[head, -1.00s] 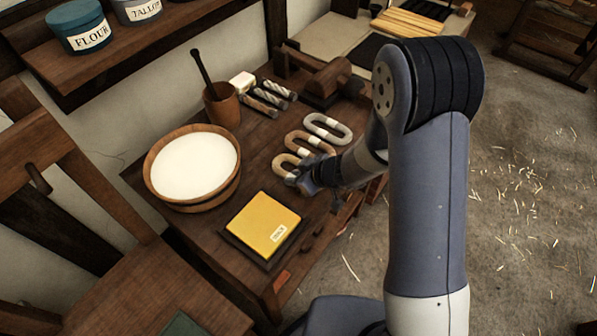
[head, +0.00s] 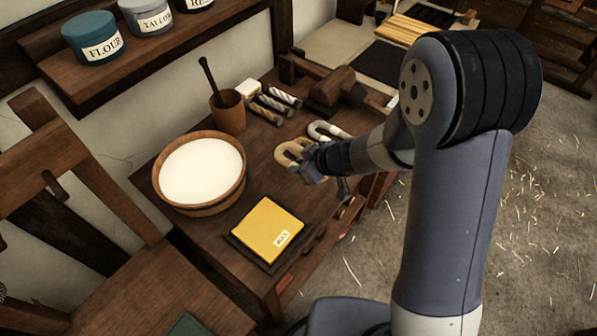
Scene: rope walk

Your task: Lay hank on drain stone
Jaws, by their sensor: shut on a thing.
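My gripper (head: 308,170) is shut on a tan, ring-shaped hank (head: 284,152), which appears raised a little above the dark wooden bench (head: 225,235). A grey hank (head: 318,128) lies behind it, partly covered by my arm. The brown hank between them is hidden. A dark flat slab (head: 381,62) lies on the pale surface at the back; I cannot tell for sure whether it is the drain stone.
A wooden tub (head: 240,188) of white liquid, a yellow block (head: 265,226) and a mortar with pestle (head: 229,114) share the bench. Several twisted rods (head: 283,97) and a wooden clamp-like device (head: 333,88) stand behind. A shelf (head: 150,62) holds labelled tins.

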